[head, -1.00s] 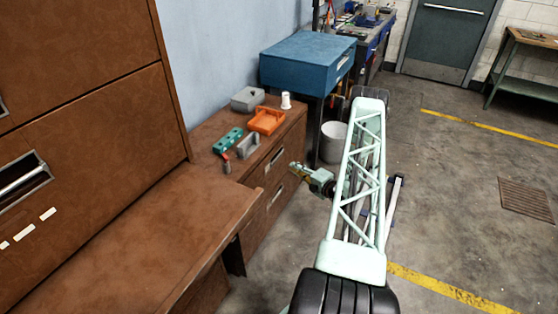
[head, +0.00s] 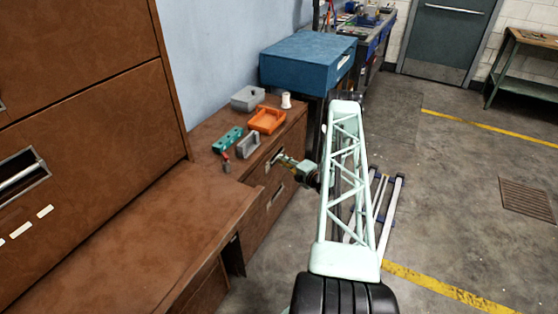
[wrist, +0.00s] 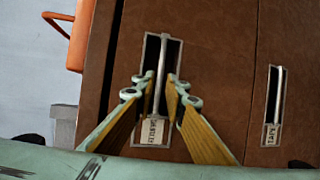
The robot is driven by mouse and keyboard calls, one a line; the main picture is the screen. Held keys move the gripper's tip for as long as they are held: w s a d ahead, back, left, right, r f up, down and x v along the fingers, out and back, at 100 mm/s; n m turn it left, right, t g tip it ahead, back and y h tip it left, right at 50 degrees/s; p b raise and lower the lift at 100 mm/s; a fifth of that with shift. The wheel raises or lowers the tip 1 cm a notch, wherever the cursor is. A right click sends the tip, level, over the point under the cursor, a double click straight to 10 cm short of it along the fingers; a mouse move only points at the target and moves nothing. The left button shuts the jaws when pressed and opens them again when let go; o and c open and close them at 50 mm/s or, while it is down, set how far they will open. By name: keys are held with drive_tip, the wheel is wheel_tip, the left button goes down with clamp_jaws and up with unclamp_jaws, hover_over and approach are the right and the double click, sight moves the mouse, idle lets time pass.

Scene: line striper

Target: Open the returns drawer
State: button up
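The returns drawer (head: 262,168) is the upper drawer of the low brown cabinet, its front looking flush. In the wrist view its bar handle (wrist: 162,62) sits in a recessed metal frame, with a small label (wrist: 154,131) that seems to read RETURNS. My gripper (wrist: 161,77) is open, its two yellow-and-green fingers on either side of the bar, with narrow gaps showing. I cannot tell whether the tips touch the bar. In the head view my gripper (head: 279,158) is at the upper drawer's front and partly hides the handle.
The lower drawer's handle (wrist: 277,95) has a TAPE label. On the cabinet top are an orange tray (head: 267,120), a grey box (head: 247,98), a teal block (head: 227,140), a grey caddy (head: 248,146) and a white spool (head: 286,100). Open floor lies right of the cabinet.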

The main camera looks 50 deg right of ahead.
drive_tip(key=shift+x, duration=1.55)
drive_tip(key=shift+c, duration=0.3)
clamp_jaws()
drive_tip(key=shift+f, duration=0.1)
